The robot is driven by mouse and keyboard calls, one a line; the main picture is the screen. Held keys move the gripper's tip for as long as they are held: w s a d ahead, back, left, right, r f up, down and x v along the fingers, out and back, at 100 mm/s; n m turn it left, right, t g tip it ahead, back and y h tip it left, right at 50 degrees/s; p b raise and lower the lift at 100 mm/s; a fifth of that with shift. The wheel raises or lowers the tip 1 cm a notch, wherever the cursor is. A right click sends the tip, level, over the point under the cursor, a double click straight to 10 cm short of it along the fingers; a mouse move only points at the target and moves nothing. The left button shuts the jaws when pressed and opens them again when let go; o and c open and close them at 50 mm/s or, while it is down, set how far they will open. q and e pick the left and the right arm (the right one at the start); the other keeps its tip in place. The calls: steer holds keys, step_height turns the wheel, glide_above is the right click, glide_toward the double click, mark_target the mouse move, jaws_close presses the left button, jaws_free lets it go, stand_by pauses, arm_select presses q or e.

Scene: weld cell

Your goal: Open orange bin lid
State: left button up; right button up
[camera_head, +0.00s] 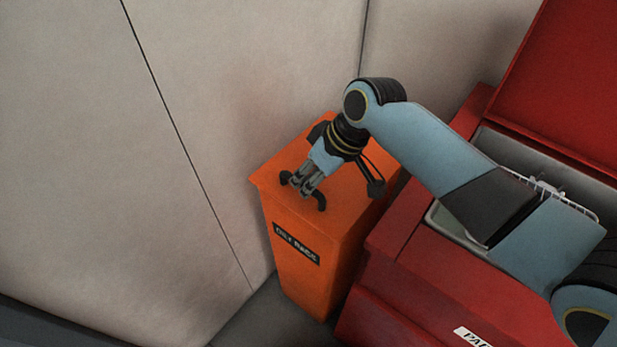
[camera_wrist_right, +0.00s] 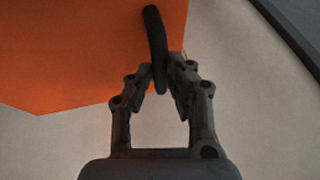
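The orange bin (camera_head: 303,275) stands against the pale wall with a black label reading "OILY RAGS" on its front. Its orange lid (camera_head: 345,205) lies over the top and looks closed. A dark curved handle (camera_head: 320,201) is near the lid's front edge; it also shows in the right wrist view (camera_wrist_right: 155,35). My left gripper is not in view.
A red chest (camera_head: 400,290) stands close to the right of the bin, its red lid (camera_head: 570,85) raised and a wire rack (camera_head: 545,186) inside. My right arm crosses over this chest. Pale wall panels (camera_head: 90,160) are behind and left of the bin.

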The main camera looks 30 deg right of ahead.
jaws_close()
